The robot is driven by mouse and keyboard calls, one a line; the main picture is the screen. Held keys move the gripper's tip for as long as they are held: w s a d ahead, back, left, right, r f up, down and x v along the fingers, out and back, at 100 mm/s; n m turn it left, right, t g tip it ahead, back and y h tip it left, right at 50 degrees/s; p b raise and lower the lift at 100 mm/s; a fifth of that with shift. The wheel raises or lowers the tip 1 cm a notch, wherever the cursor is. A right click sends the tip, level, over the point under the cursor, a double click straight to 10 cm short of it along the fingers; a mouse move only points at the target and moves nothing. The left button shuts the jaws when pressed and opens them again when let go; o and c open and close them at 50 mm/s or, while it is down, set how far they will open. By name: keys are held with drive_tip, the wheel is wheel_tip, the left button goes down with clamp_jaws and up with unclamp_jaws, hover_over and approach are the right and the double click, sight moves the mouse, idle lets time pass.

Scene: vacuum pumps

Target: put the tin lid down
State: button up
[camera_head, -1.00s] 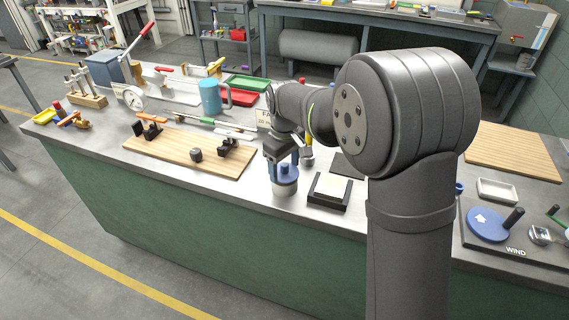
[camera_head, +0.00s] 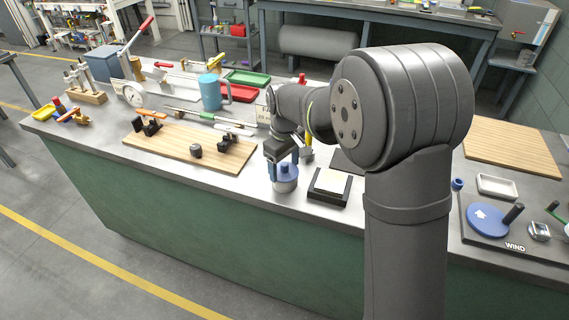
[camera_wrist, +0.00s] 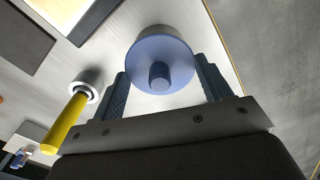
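The tin lid (camera_head: 286,174) is blue with a round knob, and it sits on a pale round tin (camera_head: 285,185) near the bench's front edge. In the wrist view the lid (camera_wrist: 151,52) lies flat over the tin (camera_wrist: 160,31), its knob facing me. My gripper (camera_head: 284,166) is above it, pointing down. In the wrist view the gripper's blue-grey fingers (camera_wrist: 160,78) stand wide apart, one on each side of the lid and knob. Clear space shows between the fingers and the knob, so the gripper is open and empty.
A black tray with a cream pad (camera_head: 331,184) stands just right of the tin. A yellow-handled tool (camera_wrist: 68,122) stands close by in the wrist view. A wooden board with black clamps (camera_head: 180,160) lies to the left. The bench's front edge is close.

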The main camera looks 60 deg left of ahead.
drive_tip(key=o, duration=0.4)
drive_tip(key=shift+c, duration=0.2)
drive_tip(key=shift+r, duration=0.1)
wheel_tip(320, 180, up, 17)
drive_tip(key=shift+r, duration=0.15)
drive_tip(key=shift+c, duration=0.4)
clamp_jaws()
idle(1.2)
